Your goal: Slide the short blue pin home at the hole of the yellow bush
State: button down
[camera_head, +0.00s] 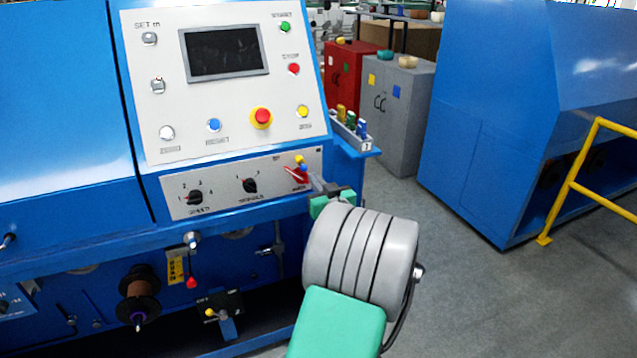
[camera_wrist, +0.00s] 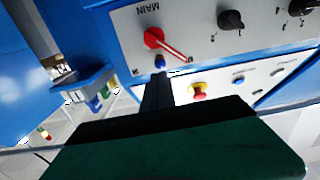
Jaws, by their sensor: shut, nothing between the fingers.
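A small blue piece (camera_head: 303,167), which looks like the short blue pin, is by the red MAIN switch handle (camera_head: 294,175) on the panel. It also shows in the wrist view (camera_wrist: 160,62). A small yellow piece (camera_head: 299,160), perhaps the yellow bush, sits right above it in the head view. Whether the pin is fully in its hole I cannot tell. My gripper (camera_head: 318,184) is shut and empty, its tip close to the blue piece. In the wrist view my gripper's dark fingers (camera_wrist: 158,78) point at it; contact is unclear, and the yellow piece is not visible there.
The emergency stop (camera_head: 260,118) and several buttons sit above the switches.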

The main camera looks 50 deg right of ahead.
jog(key=shift+w, duration=0.1)
jog(key=shift+b+x, duration=0.4)
jog(key=shift+x, duration=1.75)
jog(key=shift+f, duration=0.1)
jog(key=shift+s+a+f+b, duration=0.1)
jog(key=shift+s+b, duration=0.25)
jog(key=b, duration=0.3)
send_near(306, 168)
jog(key=shift+s+a+f, duration=0.1)
jog(key=shift+s+a, duration=0.1)
jog(key=shift+s, duration=0.1)
